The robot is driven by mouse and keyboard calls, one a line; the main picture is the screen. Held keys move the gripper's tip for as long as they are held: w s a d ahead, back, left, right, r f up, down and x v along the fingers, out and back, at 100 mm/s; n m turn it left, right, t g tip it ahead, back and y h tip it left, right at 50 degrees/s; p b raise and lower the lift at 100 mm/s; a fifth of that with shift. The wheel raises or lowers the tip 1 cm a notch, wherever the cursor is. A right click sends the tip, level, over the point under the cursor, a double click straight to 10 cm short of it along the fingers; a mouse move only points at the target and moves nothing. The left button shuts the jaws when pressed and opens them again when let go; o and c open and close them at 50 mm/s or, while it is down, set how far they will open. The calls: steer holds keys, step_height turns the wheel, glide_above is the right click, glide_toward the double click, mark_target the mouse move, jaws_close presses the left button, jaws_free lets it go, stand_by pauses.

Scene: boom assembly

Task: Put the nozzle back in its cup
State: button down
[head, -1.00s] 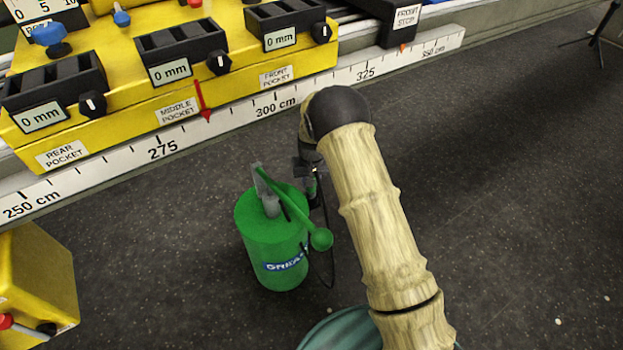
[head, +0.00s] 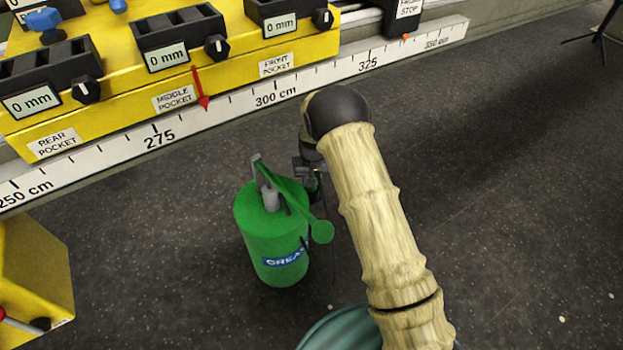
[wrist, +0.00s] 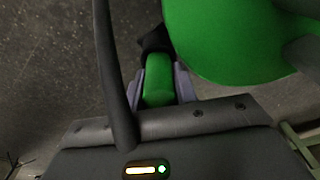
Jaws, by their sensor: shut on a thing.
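The green grease pump drum (head: 268,245) stands on the floor, with its lever and grey pump head on top. My gripper (head: 312,183) is at the drum's right side, partly hidden by my arm and the lever. In the wrist view my gripper (wrist: 158,88) is shut on a green piece with a dark end, which I take to be the nozzle (wrist: 157,88). The drum's green surface (wrist: 215,40) is very close to the right of it. A black hose (wrist: 112,75) runs past the fingers on the left. I cannot make out the cup.
A yellow machine (head: 110,105) with several pocket boxes and a white centimetre rule (head: 120,150) runs along the back. A yellow block (head: 35,270) stands at the lower left. The dark floor (head: 500,200) on the right is clear.

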steer(key=shift+f, duration=0.35)
steer(key=c, duration=1)
jaws_free()
steer(key=shift+a, duration=0.1)
steer(key=shift+a, duration=0.15)
steer(key=r+p, duration=0.1)
steer(key=r, duration=0.4)
steer(key=d+r+p, duration=0.1)
steer(key=r, duration=0.1)
steer(key=shift+s+r+p, duration=0.2)
steer(key=shift+s+p, duration=0.15)
